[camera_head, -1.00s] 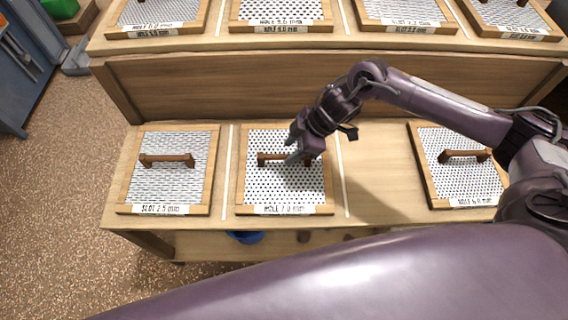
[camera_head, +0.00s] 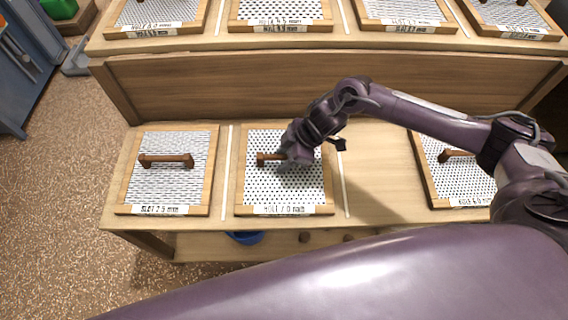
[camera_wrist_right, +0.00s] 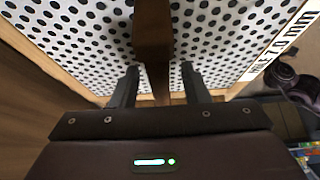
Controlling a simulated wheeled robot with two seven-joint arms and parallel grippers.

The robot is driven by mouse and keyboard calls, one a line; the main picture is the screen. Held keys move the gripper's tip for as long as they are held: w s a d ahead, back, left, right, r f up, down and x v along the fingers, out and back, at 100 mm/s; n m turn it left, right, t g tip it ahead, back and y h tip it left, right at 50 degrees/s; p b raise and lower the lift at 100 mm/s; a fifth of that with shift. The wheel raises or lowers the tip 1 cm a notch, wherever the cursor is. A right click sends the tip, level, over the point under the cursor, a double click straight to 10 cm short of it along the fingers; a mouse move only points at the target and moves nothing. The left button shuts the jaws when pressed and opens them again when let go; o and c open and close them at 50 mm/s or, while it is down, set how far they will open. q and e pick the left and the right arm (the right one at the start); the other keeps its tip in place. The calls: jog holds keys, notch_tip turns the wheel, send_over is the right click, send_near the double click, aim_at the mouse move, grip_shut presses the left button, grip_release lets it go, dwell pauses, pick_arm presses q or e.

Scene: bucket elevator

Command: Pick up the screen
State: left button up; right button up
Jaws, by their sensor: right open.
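The screen (camera_head: 255,190) labelled HOLE 7.0 mm lies flat on the lower shelf, a perforated white sheet in a wooden frame with a brown handle (camera_head: 266,158) across its middle. My right gripper (camera_head: 284,165) is over the handle and hides its right part. In the right wrist view the handle (camera_wrist_right: 153,40) runs between the two dark fingers of the right gripper (camera_wrist_right: 160,85). The fingers are apart, one on each side of it, with gaps showing. Whether the fingertips touch the sheet I cannot tell. My left gripper is out of view.
A slotted screen (camera_head: 165,185) lies to the left and another perforated screen (camera_head: 455,178) to the right. The shelf (camera_head: 375,175) is bare between the middle and right screens. Several screens line the upper shelf. A blue container (camera_head: 244,238) shows below.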

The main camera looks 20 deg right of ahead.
grip_shut()
dwell(0.3)
jog(key=shift+w+r, duration=0.1)
jog(key=shift+r, duration=0.05)
dwell(0.3)
